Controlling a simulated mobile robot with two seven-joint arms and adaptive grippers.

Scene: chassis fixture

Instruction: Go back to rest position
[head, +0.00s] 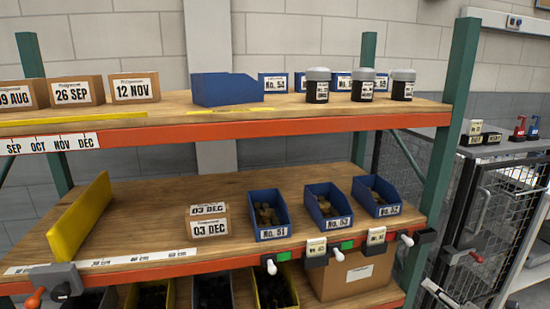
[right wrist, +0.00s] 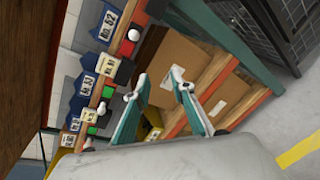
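My right gripper (right wrist: 163,88) shows in the right wrist view as two teal fingers with pale tips. The fingers stand apart with nothing between them, so it is open and empty. Beyond them, the shelf rack's front edge and a cardboard box (right wrist: 172,72) appear tilted. I cannot make out contact with either. In the head view I cannot clearly pick out the right gripper; a small pale part (head: 436,291) shows at the lower right, near the rack's post. My left gripper is not in view.
The rack has an upper shelf (head: 290,107) and a lower shelf (head: 150,205) with blue bins (head: 268,213), a yellow divider (head: 80,215) and cartons (head: 134,87). Fixtures with handles (head: 62,280) line its front edge. A mesh fence (head: 490,215) stands right. Grey floor (right wrist: 290,110) is clear.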

